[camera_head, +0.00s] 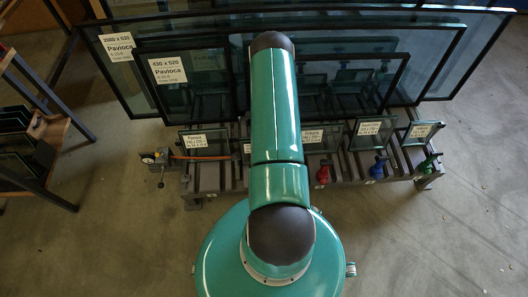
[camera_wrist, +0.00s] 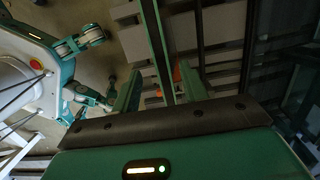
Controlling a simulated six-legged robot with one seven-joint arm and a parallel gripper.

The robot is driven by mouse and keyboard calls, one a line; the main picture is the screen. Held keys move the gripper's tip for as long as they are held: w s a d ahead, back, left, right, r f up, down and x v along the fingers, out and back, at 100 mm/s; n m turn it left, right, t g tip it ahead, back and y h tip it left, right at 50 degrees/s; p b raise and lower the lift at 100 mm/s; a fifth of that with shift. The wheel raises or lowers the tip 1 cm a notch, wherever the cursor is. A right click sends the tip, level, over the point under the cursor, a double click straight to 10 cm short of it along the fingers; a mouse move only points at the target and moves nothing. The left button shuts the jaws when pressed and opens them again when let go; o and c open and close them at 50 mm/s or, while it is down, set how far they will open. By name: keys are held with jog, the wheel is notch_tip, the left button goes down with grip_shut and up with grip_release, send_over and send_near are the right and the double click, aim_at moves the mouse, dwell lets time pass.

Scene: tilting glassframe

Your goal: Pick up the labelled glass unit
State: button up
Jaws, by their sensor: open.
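Several labelled glass units stand in a rack. In the head view, large dark-framed panes carry white labels: one at the back left (camera_head: 117,46) and one in front of it (camera_head: 167,69). Small labelled panes stand along the front: one at left (camera_head: 207,140), one right of my arm (camera_head: 322,139), and two further right, (camera_head: 369,130) and (camera_head: 421,131). I cannot tell which one the task means. In the wrist view, my gripper (camera_wrist: 160,88) is open, its two green fingers apart around a thin upright edge, apparently a pane seen edge-on (camera_wrist: 157,40). My arm hides my gripper in the head view.
The dark rack (camera_head: 345,170) has red, blue and green clamps in front. An orange bar (camera_head: 206,158) and a small device (camera_head: 157,159) are at its left end. A shelf stand (camera_head: 45,130) is at far left.

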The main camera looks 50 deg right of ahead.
notch_tip(320, 180, down, 8)
jog(key=shift+w+a+f, duration=0.15)
jog(key=shift+w+f, duration=0.05)
jog(key=shift+w, duration=0.25)
grip_shut()
jog(key=shift+r, duration=0.1)
dwell(1.3)
